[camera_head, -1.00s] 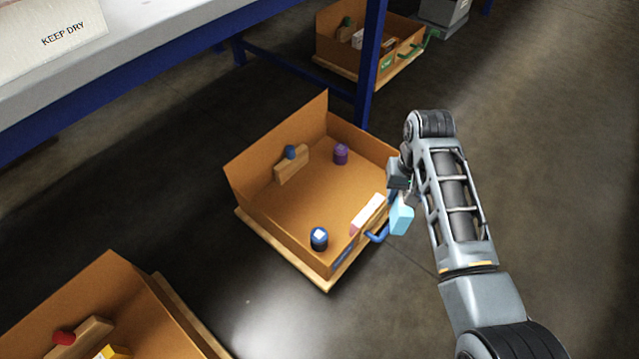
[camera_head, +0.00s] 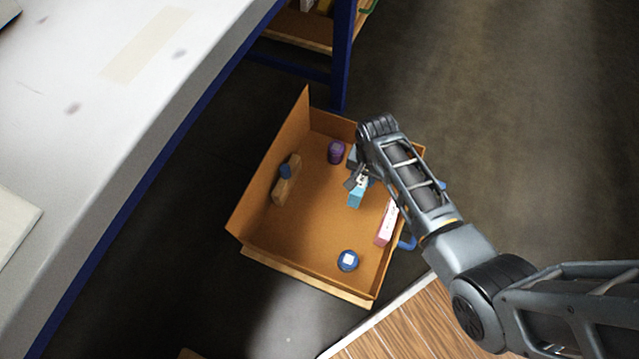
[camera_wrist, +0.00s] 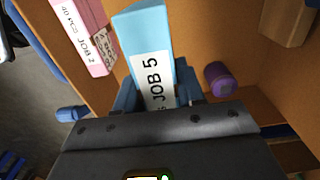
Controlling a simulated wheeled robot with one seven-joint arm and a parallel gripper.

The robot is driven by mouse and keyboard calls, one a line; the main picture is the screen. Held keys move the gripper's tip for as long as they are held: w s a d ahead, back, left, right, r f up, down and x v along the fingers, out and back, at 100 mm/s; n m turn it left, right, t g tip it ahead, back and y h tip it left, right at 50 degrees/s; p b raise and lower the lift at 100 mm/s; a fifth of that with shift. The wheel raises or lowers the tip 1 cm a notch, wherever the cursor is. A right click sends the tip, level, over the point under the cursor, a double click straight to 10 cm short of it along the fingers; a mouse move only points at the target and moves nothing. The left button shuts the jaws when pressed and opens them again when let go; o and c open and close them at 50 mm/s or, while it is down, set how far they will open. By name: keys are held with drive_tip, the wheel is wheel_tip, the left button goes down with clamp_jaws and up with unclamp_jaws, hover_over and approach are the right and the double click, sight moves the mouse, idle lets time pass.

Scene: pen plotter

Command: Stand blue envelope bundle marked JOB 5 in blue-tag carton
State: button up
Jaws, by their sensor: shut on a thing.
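The blue envelope bundle (camera_wrist: 153,55) has a white label reading JOB 5 in the wrist view. It also shows as light blue in the head view (camera_head: 355,196). My gripper (camera_head: 359,178) is shut on it, with a finger on each side in the wrist view (camera_wrist: 160,95). The bundle is over or inside the open brown carton (camera_head: 262,222); whether it touches the carton floor I cannot tell. The carton has a blue handle (camera_head: 407,243) on its right side. A pink bundle marked JOB 2 (camera_wrist: 85,45) stands beside the right wall, also in the head view (camera_head: 385,224).
In the carton are a purple container (camera_head: 336,152), a blue one with a white top (camera_head: 347,260) and a wooden block with a blue knob (camera_head: 287,180). Another carton lies behind.

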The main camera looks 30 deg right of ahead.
drive_tip(key=shift+w+a+f+b, duration=0.95)
drive_tip(key=shift+a+f+b, duration=0.35)
drive_tip(key=shift+a+f, duration=0.35)
drive_tip(key=shift+w+a+f+b, duration=1)
drive_tip(key=shift+a+f+b, duration=0.35)
drive_tip(key=shift+f, duration=0.5)
drive_tip(key=shift+w+a+f+b, duration=0.95)
drive_tip(key=shift+a+f+b, duration=0.25)
drive_tip(key=shift+a+f, duration=0.5)
drive_tip(key=shift+d, duration=0.1)
drive_tip(key=shift+f, duration=0.2)
drive_tip(key=o, duration=1.1)
wheel_tip(320, 180, up, 12)
drive_tip(key=p, duration=0.6)
drive_tip(key=shift+r, duration=0.2)
drive_tip(key=shift+s, duration=0.1)
